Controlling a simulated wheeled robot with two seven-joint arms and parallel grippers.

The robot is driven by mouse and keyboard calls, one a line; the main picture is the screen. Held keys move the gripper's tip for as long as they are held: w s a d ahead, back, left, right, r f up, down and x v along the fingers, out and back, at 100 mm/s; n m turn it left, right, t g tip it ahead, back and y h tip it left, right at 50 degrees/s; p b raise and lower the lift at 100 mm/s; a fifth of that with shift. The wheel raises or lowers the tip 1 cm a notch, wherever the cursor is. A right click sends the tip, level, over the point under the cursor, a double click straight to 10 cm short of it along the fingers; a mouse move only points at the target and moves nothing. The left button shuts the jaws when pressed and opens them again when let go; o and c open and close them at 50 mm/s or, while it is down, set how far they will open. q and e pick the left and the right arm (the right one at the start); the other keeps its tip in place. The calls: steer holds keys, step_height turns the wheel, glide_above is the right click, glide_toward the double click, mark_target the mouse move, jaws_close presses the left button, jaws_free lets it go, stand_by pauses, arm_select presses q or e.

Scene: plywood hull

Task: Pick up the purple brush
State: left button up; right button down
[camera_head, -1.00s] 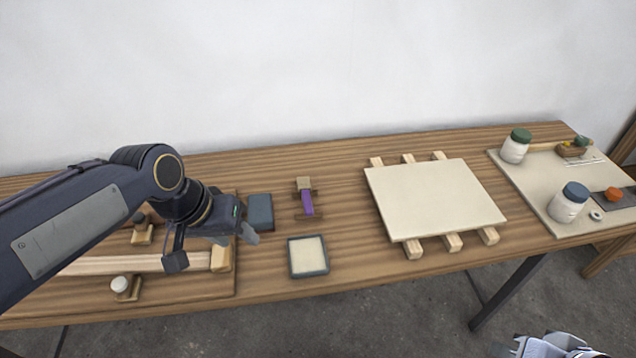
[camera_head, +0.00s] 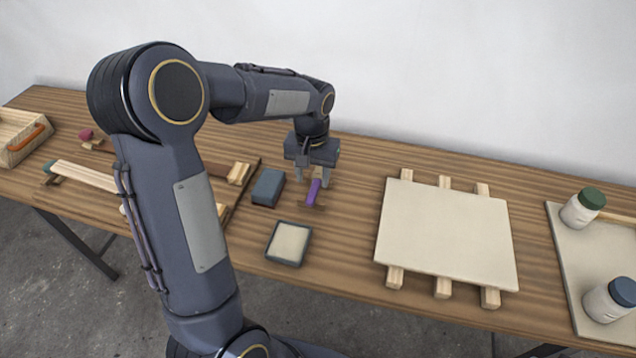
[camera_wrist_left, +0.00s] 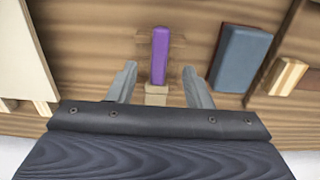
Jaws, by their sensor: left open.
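The purple brush (camera_head: 314,192) lies on the wooden table between a blue-grey block and a pale panel. Its purple handle points toward the table's front edge, and its far end is hidden behind my gripper in the head view. My left gripper (camera_head: 312,179) is open above the brush, pointing down, with a finger on either side of it. In the left wrist view the purple brush (camera_wrist_left: 159,55) shows ahead, centred between the open fingers of my left gripper (camera_wrist_left: 160,84), with its tan end nearer the gripper. The fingers do not appear to touch it. My right gripper is not in view.
A blue-grey block (camera_head: 268,187) sits just left of the brush. A square tray (camera_head: 302,258) is in front. The pale panel (camera_head: 445,232) rests on wooden strips to the right. Jars (camera_head: 583,208) stand at far right. A wooden tray (camera_head: 40,140) is at far left.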

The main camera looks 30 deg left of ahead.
mark_target(313, 193)
arm_select(q)
step_height(313, 193, down, 5)
steer(key=shift+s+d+r, duration=0.1)
steer(key=shift+s+r, duration=0.05)
steer(key=shift+r, duration=0.05)
jaws_close()
steer(key=shift+r, duration=0.15)
